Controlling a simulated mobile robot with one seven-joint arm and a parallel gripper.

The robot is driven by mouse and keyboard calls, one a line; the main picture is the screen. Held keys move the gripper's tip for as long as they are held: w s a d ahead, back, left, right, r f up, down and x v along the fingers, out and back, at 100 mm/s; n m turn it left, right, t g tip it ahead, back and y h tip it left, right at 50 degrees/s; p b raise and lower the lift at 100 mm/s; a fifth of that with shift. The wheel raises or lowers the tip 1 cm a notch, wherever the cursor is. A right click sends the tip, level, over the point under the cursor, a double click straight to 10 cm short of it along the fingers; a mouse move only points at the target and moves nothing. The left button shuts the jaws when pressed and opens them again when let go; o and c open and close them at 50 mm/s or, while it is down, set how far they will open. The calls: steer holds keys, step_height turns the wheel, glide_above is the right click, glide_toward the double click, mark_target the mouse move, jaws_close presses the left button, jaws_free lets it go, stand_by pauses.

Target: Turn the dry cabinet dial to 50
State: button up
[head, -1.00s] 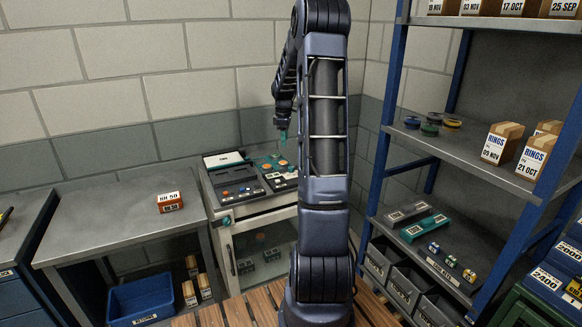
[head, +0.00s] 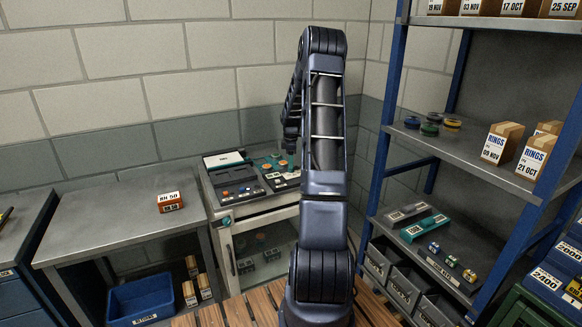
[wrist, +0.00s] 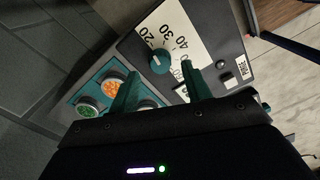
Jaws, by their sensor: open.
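The dry cabinet (head: 226,222) stands against the back wall with a glazed door and a control top. In the wrist view its dial (wrist: 160,62) is a round teal knob beside a white scale plate (wrist: 185,32); 20, 30 and 40 are legible. I cannot tell where the knob points. My gripper (wrist: 159,74) is open, with its two teal fingers apart. The dial shows just beyond and between the fingertips, and nothing is held. I cannot tell the remaining gap. In the head view my arm hides part of the cabinet top and the fingers are not clear.
A red-brown block labelled RH 50 (head: 171,202) sits on the grey bench (head: 112,215) to the left. Green and orange round parts (wrist: 113,82) lie in a teal tray beside the dial. Blue-framed shelving (head: 393,90) stands close on the right. A blue bin (head: 141,299) is below the bench.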

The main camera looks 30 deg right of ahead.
steer(key=shift+f, duration=1.5)
steer(key=c, duration=1)
